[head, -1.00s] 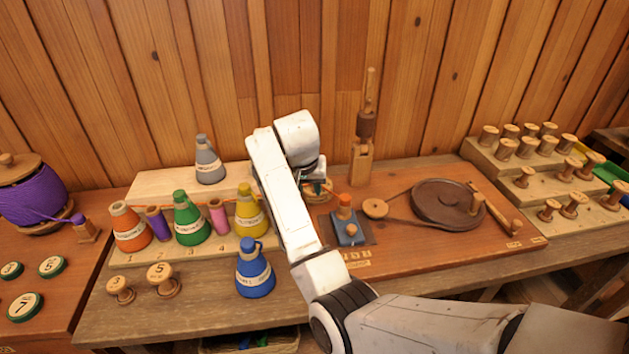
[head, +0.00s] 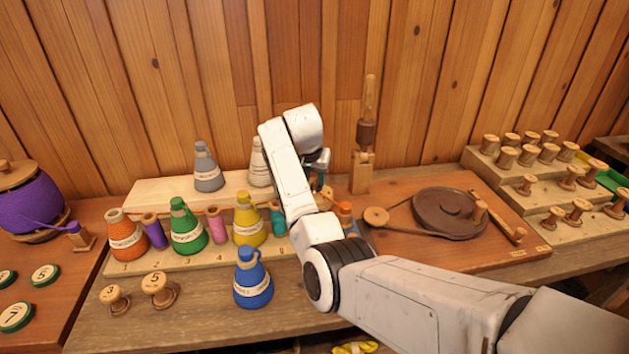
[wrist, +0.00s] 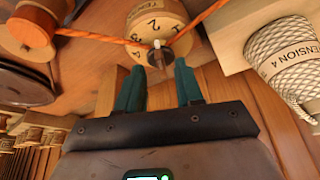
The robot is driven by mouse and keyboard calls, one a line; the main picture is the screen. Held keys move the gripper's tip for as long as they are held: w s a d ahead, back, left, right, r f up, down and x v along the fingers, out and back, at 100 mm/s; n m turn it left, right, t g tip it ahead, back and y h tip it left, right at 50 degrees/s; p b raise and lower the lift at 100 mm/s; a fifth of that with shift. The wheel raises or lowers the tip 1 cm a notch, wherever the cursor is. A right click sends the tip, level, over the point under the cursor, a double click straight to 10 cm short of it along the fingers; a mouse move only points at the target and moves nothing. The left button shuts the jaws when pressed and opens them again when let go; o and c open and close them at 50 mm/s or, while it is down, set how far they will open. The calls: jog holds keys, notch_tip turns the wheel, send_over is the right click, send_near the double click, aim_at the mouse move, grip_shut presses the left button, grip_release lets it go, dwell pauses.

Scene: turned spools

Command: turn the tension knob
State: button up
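The tension knob (wrist: 157,22) is a round wooden dial with numbers and lettering at the top of the wrist view. A small white pin and a dark piece sit at its near edge, where an orange thread passes. My gripper (wrist: 159,66) has two teal fingers, apart, with their tips close to that edge, one on each side of the dark piece. I cannot tell whether they touch it. In the head view my gripper (head: 321,164) is mostly behind my arm, and the knob is largely hidden there.
An orange-threaded spool (wrist: 30,32) is on the other side. In the head view, a wooden post (head: 363,150) stands right of my gripper, and a dark wheel (head: 440,212) lies further right.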

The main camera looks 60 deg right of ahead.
jog(key=shift+x, duration=1.1)
jog(key=shift+c, duration=0.5)
grip_shut()
